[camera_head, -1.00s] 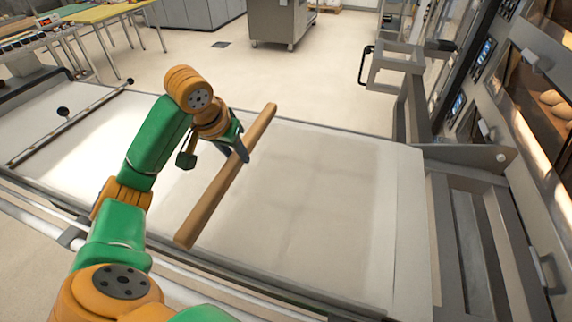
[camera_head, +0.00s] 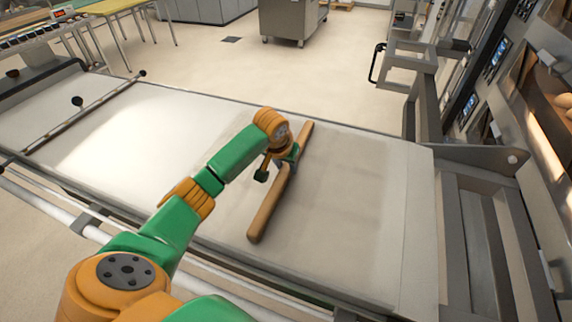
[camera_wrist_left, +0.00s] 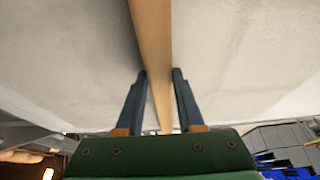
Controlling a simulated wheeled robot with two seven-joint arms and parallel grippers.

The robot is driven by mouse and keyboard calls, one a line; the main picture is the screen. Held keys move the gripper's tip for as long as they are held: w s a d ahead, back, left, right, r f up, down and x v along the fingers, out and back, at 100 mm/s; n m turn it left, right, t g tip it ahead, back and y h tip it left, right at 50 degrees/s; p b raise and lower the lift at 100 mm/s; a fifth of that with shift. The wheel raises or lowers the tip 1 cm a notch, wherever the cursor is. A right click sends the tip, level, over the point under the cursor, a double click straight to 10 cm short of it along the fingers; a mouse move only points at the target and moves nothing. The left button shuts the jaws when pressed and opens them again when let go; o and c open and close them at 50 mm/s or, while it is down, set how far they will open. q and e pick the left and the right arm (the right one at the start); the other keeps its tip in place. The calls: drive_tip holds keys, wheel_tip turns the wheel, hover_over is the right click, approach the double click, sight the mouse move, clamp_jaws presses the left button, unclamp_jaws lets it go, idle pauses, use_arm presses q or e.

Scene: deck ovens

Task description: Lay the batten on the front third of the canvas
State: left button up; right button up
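The batten (camera_head: 266,213), a long light-brown wooden bar, lies crosswise over the canvas (camera_head: 350,215), a pale flat sheet on the loader. It is right of the canvas's middle, toward the ovens. My left gripper (camera_head: 290,163) is shut on the batten near its middle. In the left wrist view the two dark fingers (camera_wrist_left: 160,76) stand on either side of the batten (camera_wrist_left: 151,28), with the canvas beneath. The batten is low, close to the canvas; I cannot tell whether it touches. My right gripper is not in view.
A thin dark bar (camera_head: 85,114) with knobs crosses the canvas at the left. The canvas right of the batten is clear up to the grey metal frame (camera_head: 475,165) by the ovens (camera_head: 545,95). A steel cabinet (camera_head: 290,20) stands on the floor behind.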

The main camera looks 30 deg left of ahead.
use_arm(q)
drive_tip(key=o, duration=0.4)
drive_tip(key=shift+o, duration=0.2)
drive_tip(key=shift+r, duration=0.1)
drive_tip(key=b+v, duration=0.2)
drive_tip(key=v, duration=0.7)
drive_tip(key=shift+s, duration=0.1)
drive_tip(key=p+v, duration=0.1)
drive_tip(key=v, duration=0.2)
drive_tip(key=shift+s, duration=0.1)
